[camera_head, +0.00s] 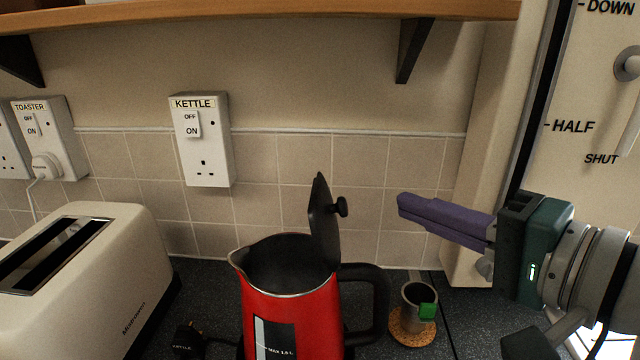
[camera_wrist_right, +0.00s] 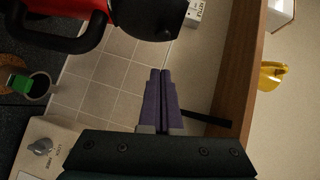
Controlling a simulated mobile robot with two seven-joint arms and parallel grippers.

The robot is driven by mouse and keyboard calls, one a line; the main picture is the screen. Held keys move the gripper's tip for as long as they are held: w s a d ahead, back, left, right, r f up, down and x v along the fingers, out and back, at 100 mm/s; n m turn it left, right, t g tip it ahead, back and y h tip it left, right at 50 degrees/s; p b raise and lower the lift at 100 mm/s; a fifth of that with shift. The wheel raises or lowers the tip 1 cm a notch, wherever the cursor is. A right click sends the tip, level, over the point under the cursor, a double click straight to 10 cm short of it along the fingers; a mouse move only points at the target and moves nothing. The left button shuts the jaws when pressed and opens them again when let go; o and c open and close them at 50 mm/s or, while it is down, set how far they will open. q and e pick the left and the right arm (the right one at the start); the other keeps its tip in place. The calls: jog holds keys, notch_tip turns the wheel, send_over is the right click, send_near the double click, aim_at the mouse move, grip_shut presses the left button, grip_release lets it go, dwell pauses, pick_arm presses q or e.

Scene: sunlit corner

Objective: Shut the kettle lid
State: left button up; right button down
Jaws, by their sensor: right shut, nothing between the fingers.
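The red kettle (camera_head: 290,315) stands on the dark worktop with its black lid (camera_head: 323,225) raised upright on its hinge, above the handle side. A small black knob (camera_head: 342,207) sticks out from the lid to the right. The black handle (camera_head: 377,300) is on the kettle's right. My right gripper (camera_head: 402,203), with purple fingers, is shut and empty, to the right of the lid and apart from it. In the right wrist view the shut fingers (camera_wrist_right: 160,75) point towards the wall tiles, with the lid (camera_wrist_right: 150,15) beyond them. My left gripper is not in view.
A cream toaster (camera_head: 85,270) stands on the left. A cup (camera_head: 418,295) with a green tag sits on a cork coaster (camera_head: 412,328) right of the handle. A wooden shelf (camera_head: 260,15) with black brackets runs above. A black plug (camera_head: 188,340) lies by the kettle.

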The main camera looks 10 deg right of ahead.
jog(key=shift+w+a+f+p, duration=0.2)
jog(key=shift+w+a, duration=0.2)
jog(key=shift+a, duration=0.3)
jog(key=shift+w+a+f+p, duration=0.15)
jog(key=shift+w+a, duration=0.3)
jog(key=shift+a, duration=0.25)
jog(key=shift+w+a+f+p, duration=0.2)
jog(key=shift+w+a, duration=0.2)
jog(key=shift+a, duration=0.3)
